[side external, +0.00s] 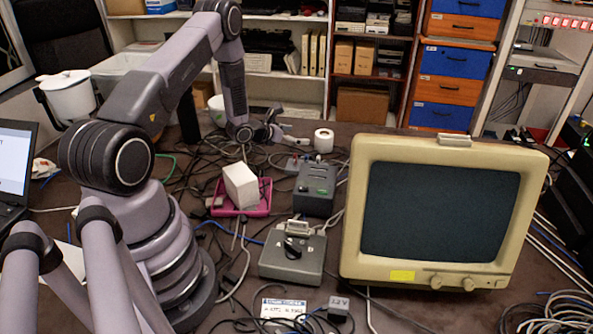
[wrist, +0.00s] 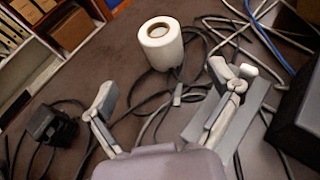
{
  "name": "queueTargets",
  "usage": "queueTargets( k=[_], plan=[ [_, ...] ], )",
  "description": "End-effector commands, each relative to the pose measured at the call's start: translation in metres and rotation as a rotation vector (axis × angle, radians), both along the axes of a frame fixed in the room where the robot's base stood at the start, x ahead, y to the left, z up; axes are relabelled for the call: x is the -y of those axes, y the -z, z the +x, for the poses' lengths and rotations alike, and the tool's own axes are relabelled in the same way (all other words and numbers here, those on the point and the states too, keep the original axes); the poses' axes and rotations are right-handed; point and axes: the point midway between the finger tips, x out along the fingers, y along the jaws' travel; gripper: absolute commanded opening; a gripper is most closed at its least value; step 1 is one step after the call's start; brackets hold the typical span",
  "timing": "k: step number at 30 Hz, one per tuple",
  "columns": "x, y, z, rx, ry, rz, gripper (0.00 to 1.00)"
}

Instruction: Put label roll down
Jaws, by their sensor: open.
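The label roll (side external: 324,140) is a white roll standing upright on the dark table, behind the grey boxes and left of the monitor. In the wrist view the white label roll (wrist: 161,43) stands on its end, with its brown core facing up. My gripper (side external: 290,139) is just left of the roll in the side view. In the wrist view my gripper (wrist: 165,85) has its fingers spread wide, and the roll is beyond the fingertips, apart from both. The gripper is open and empty.
Cables lie around and under the gripper. A black adapter (wrist: 52,125) lies at left in the wrist view. A beige monitor (side external: 443,215), grey boxes (side external: 315,188) and a pink tray (side external: 262,211) with a white block (side external: 241,185) stand nearer the side camera. Shelves (side external: 270,95) line the back.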

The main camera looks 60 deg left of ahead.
Motion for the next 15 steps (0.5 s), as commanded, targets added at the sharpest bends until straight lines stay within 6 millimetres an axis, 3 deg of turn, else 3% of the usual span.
queueTargets(
  k=[4, 7, 11, 12, 15],
  plan=[
    [0.009, -0.018, -0.001, 0.016, 0.048, 0.016, 0.89],
    [0.04, -0.062, 0.012, 0.056, 0.203, 0.071, 0.89],
    [0.119, -0.151, 0.015, 0.129, 0.558, 0.219, 0.89],
    [0.146, -0.177, 0.008, 0.149, 0.683, 0.279, 0.89],
    [0.208, -0.232, -0.026, 0.19, 0.982, 0.452, 0.89]
  ],
)
